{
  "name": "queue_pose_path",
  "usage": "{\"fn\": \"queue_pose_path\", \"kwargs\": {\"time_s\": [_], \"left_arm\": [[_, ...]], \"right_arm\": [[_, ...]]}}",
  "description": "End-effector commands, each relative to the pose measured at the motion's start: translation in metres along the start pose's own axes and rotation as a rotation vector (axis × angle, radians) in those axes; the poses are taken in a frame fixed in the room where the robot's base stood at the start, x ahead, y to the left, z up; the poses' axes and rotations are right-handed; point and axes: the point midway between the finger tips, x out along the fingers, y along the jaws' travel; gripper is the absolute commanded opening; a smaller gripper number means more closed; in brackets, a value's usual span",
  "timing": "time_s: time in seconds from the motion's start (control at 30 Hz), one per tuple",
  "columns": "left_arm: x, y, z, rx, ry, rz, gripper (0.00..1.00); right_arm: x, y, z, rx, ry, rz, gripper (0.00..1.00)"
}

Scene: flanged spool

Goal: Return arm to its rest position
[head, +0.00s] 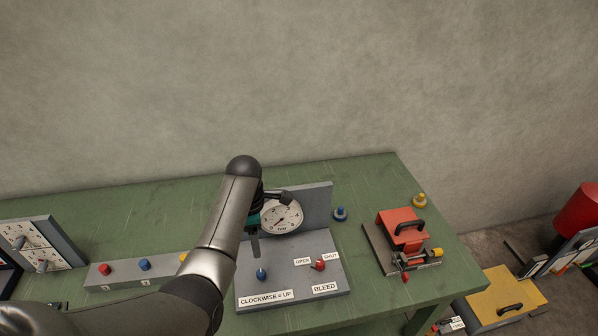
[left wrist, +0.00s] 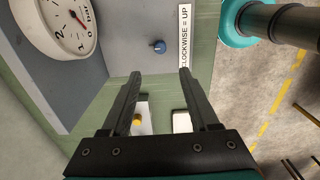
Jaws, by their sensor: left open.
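My left arm (head: 230,215) reaches in from the lower left over the green bench. Its gripper (head: 255,245) hangs above the grey panel unit (head: 293,292), in front of the round white gauge (head: 283,216). In the left wrist view the two dark fingers (left wrist: 158,76) stand apart with nothing between them. The blue knob (head: 262,274) is below the fingers in the head view; in the left wrist view this knob (left wrist: 158,46) lies beyond the fingertips, and they look clear of it. The arm hides part of the gauge and the panel. My right gripper is not in view.
A grey strip with red (head: 104,269), blue (head: 144,264) and yellow buttons lies left of the arm. A red knob (head: 320,265) is on the panel's right. The wall (head: 300,80) rises behind the bench.

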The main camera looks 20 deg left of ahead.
Motion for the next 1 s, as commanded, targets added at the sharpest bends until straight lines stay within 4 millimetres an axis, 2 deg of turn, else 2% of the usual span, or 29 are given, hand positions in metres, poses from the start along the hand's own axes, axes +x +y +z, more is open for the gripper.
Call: {"fn": "queue_pose_path", "kwargs": {"time_s": [0.17, 0.27, 0.37, 0.5, 0.67, 0.8, 1.0], "left_arm": [[0.003, -0.003, -0.002, 0.035, 0.005, 0.007, 0.61], [0.009, -0.013, -0.009, 0.153, 0.021, 0.03, 0.61], [0.017, -0.031, -0.018, 0.361, 0.047, 0.065, 0.61], [0.023, -0.067, -0.028, 0.723, 0.088, 0.113, 0.61], [0.021, -0.114, -0.033, 1.144, 0.127, 0.158, 0.61], [0.01, -0.158, -0.034, 1.502, 0.151, 0.2, 0.61], [-0.008, -0.204, -0.033, 1.855, 0.17, 0.249, 0.61]], "right_arm": [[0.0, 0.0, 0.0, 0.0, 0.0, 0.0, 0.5], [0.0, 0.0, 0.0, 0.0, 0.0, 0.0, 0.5], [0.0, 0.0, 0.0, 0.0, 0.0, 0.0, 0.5], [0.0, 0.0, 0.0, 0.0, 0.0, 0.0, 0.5], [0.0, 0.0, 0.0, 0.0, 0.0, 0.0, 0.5], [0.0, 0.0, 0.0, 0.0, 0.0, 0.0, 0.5], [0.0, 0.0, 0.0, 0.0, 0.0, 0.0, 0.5]]}}
